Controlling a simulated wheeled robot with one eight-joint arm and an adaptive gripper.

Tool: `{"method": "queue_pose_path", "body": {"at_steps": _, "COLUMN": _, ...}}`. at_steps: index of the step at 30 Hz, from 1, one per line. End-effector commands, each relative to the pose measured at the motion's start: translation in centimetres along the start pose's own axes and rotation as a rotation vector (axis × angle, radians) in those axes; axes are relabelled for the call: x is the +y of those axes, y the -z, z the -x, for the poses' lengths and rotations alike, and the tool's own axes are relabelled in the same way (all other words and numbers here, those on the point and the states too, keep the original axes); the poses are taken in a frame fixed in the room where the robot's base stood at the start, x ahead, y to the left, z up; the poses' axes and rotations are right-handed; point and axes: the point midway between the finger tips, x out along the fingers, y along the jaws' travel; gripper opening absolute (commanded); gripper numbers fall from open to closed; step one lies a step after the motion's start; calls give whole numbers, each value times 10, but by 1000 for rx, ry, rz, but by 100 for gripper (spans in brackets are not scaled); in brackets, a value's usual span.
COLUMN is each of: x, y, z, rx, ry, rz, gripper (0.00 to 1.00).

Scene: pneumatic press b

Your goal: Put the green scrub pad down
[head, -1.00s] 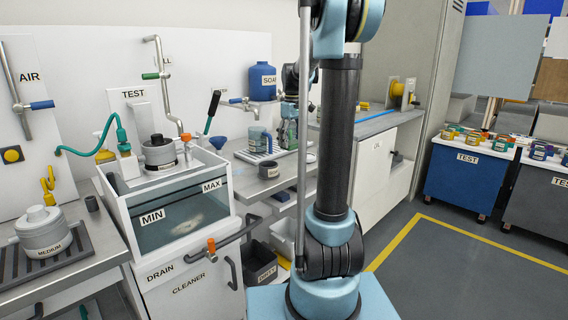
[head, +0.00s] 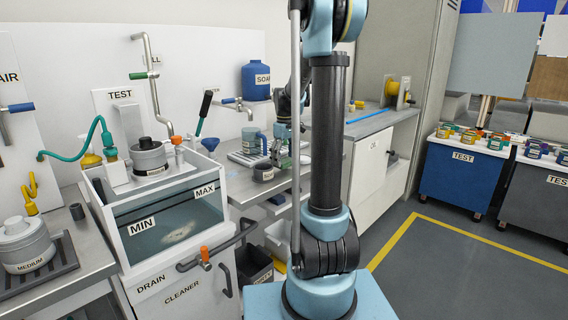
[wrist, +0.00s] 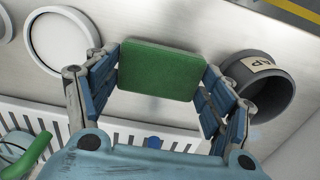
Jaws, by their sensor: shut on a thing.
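The green scrub pad (wrist: 160,72) is held between the two blue-grey fingers of my gripper (wrist: 161,80) in the wrist view. The pad's broad face shows. A pale metal counter lies beyond it; I cannot tell whether the pad touches it. In the head view my gripper (head: 283,138) is over the side counter (head: 232,185), partly hidden behind my arm, and the pad is not clear there. A dark grey cup (wrist: 264,86) with a label is just right of the pad; it also shows in the head view (head: 263,172).
A white slotted rack (wrist: 110,130) lies close by. The wash tank (head: 165,215) stands left of the counter.

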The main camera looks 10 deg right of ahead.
Motion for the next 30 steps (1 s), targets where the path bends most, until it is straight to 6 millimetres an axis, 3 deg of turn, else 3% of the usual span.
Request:
{"method": "queue_pose_path", "body": {"at_steps": 4, "x": 0, "y": 0, "z": -13, "rx": 0, "ry": 0, "rz": -1, "gripper": 56}}
{"method": "queue_pose_path", "body": {"at_steps": 15, "x": 2, "y": -1, "z": -16, "rx": 0, "ry": 0, "rz": -3, "gripper": 56}}
{"method": "queue_pose_path", "body": {"at_steps": 16, "x": 2, "y": -1, "z": -16, "rx": 0, "ry": 0, "rz": -3, "gripper": 79}}
{"method": "queue_pose_path", "body": {"at_steps": 18, "x": 2, "y": -2, "z": -16, "rx": 0, "ry": 0, "rz": -3, "gripper": 95}}
{"method": "queue_pose_path", "body": {"at_steps": 30, "x": 2, "y": -2, "z": -16, "rx": 0, "ry": 0, "rz": -4, "gripper": 95}}
